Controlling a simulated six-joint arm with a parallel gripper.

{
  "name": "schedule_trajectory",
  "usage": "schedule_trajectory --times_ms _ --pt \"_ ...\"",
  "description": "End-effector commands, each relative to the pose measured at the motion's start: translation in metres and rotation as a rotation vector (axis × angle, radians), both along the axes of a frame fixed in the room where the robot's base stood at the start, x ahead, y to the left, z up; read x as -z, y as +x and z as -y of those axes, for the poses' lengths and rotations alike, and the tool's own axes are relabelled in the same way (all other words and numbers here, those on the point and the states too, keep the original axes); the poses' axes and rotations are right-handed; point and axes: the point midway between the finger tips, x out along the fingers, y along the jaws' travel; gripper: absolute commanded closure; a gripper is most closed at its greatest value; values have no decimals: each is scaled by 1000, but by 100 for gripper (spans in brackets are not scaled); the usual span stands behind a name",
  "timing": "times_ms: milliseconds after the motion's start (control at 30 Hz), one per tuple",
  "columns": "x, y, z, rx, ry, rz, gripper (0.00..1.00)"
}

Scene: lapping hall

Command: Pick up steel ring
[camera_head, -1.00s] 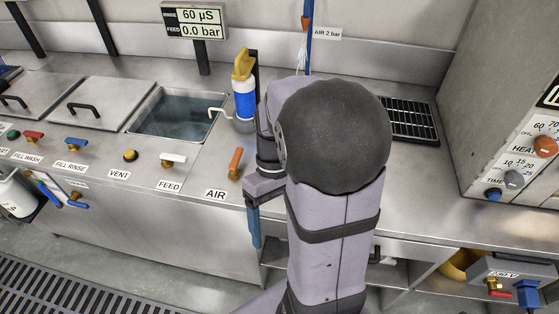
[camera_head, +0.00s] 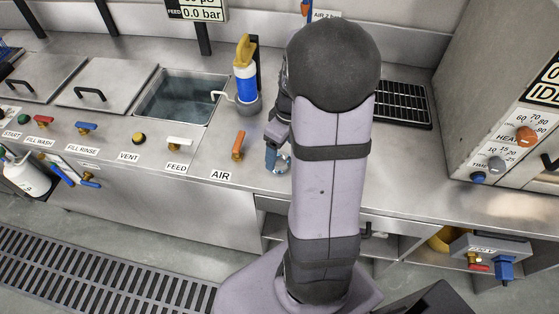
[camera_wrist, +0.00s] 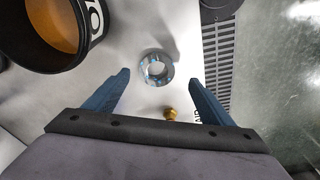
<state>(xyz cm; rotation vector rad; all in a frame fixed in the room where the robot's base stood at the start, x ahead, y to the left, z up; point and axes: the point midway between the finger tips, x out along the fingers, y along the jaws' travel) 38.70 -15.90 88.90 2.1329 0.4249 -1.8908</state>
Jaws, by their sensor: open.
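The steel ring (camera_wrist: 156,69) lies flat on the metal counter in the wrist view, its hole facing up. In the head view a shiny round edge, apparently the same ring (camera_head: 284,163), shows beside my fingers, partly hidden by my arm. My gripper (camera_wrist: 158,80) is open and empty, with blue fingers on either side of the ring in the wrist view. The gripper (camera_head: 273,157) also shows in the head view, low by the counter's front part. I cannot tell the exact height of the fingertips above the ring.
The orange AIR valve lever (camera_head: 238,146) stands left of my gripper; a brass fitting (camera_wrist: 171,114) shows between the fingers' bases. A blue-white bottle (camera_head: 246,84) stands behind. A black-rimmed orange vessel (camera_wrist: 60,28) is at upper left in the wrist view. A sink (camera_head: 181,98) lies left.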

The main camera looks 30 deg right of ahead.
Motion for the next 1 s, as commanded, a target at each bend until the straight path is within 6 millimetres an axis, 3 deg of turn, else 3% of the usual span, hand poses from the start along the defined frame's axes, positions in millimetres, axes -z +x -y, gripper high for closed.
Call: schedule_trajectory --times_ms 233,600,933,967,1000 --pt "9 2 0 0 2 -3 24" --pt "46 9 2 0 2 -3 24" --pt "51 10 2 0 0 0 24" --pt "51 10 2 0 0 0 26" --pt "51 10 2 0 0 0 36"
